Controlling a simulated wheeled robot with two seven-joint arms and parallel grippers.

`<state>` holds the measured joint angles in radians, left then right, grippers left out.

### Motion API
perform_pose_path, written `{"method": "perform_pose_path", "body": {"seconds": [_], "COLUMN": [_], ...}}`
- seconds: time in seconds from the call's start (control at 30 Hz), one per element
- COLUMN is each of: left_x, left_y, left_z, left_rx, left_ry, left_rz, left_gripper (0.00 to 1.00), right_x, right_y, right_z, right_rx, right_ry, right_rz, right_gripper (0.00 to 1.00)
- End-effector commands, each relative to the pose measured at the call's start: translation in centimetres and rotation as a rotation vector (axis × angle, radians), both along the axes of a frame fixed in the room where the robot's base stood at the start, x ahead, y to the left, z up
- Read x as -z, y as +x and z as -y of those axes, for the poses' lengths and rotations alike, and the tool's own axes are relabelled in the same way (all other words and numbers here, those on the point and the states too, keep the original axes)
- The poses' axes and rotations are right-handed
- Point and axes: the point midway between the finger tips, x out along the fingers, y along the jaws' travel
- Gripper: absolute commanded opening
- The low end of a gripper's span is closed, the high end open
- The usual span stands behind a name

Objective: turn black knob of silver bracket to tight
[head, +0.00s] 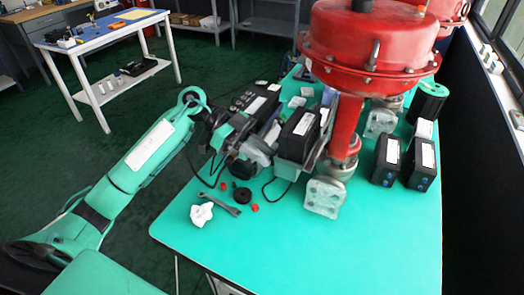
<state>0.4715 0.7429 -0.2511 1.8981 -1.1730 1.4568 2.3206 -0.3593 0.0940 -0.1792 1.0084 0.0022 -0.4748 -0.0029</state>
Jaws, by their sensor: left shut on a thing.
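A black positioner box (299,135) with a white label sits beside the red valve actuator. The silver bracket (287,168) shows in part below it. My left gripper (266,152) reaches in from the left, up against the bracket's left side, and is shut. What it holds is mostly hidden by the gripper, at the place of the black knob; I cannot make out the knob's own shape or how far it is turned. My right gripper is not in view.
The red actuator (371,45) stands on the green table (300,250). Two black boxes (388,160) stand to the right. A white knob (201,214), a wrench (222,203), a black round part (241,195) and red caps lie front left. The table's front is clear.

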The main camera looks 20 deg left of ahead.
Motion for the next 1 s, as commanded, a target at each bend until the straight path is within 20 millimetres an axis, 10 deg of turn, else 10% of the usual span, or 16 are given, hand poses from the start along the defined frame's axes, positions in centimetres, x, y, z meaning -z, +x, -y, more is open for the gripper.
{"method": "perform_pose_path", "body": {"seconds": [1.0], "left_x": [0.0], "left_y": [-0.6], "left_z": [0.0], "left_rx": [0.000], "left_ry": [-0.018], "left_rz": [0.561], "left_gripper": [0.00], "right_x": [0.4], "right_y": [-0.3], "right_z": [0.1], "right_rx": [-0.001], "right_ry": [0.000], "right_rz": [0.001], "right_gripper": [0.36]}}
